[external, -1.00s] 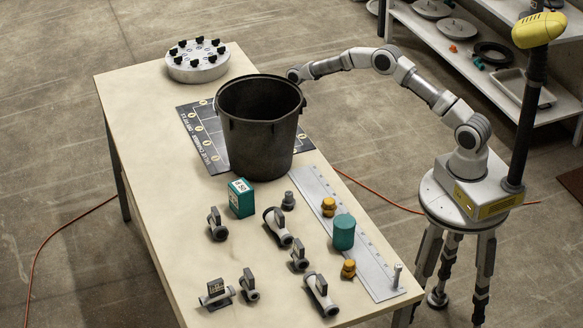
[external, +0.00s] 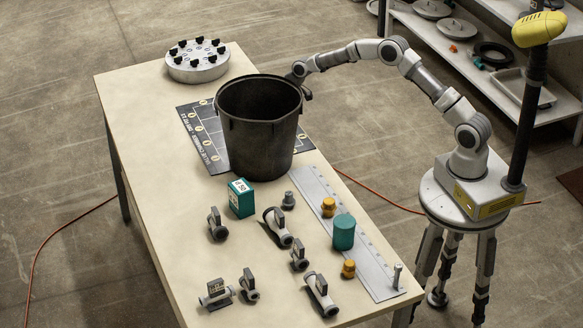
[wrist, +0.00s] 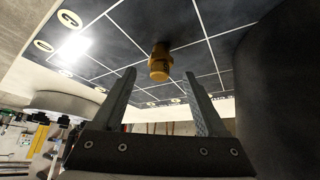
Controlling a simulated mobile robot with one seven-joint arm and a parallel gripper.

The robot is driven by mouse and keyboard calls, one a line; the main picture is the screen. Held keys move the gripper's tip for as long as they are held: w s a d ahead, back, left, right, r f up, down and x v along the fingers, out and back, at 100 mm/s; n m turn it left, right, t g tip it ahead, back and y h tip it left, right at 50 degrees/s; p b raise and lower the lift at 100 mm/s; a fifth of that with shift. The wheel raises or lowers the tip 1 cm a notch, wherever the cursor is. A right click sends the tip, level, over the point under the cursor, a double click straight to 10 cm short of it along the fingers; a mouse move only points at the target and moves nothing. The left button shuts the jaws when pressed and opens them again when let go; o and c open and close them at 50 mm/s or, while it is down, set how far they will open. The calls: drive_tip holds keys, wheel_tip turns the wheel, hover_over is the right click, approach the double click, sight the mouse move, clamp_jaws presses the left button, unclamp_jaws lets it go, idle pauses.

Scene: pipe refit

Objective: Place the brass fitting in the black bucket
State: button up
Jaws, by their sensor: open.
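The black bucket (external: 258,130) stands upright on the table, over part of a dark printed mat. In the wrist view its dark wall (wrist: 285,90) fills the right side. A brass fitting (wrist: 160,64) is on the mat beside the bucket, ahead of my gripper and in line with the gap between the fingers. The bucket hides this fitting in the external view. My gripper (wrist: 160,76) is open and empty, its fingers apart from the fitting. In the external view it is mostly hidden behind the bucket's right rim.
Two other brass-coloured pieces (external: 328,206) (external: 348,268) stand on or near a grey strip (external: 375,270). A teal cylinder (external: 344,232), teal box (external: 241,198) and several grey valves occupy the near table. A round flange (external: 197,64) sits at the far end.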

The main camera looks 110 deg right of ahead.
drive_tip(key=shift+o, duration=0.2)
drive_tip(key=v, duration=0.8)
drive_tip(key=shift+w+d+f+m+g+p, duration=0.4)
drive_tip(key=shift+w+d+f+p, duration=0.35)
drive_tip(key=shift+f, duration=0.85)
drive_tip(key=shift+w+d+f+m+g+p, duration=0.45)
drive_tip(key=shift+w+f+p, duration=0.5)
drive_tip(key=shift+f, duration=0.6)
drive_tip(key=shift+w+d+f+m+g+p, duration=0.35)
drive_tip(key=shift+w+d+f+p, duration=0.5)
drive_tip(key=shift+f, duration=0.75)
drive_tip(key=shift+w+a, duration=0.15)
clamp_jaws()
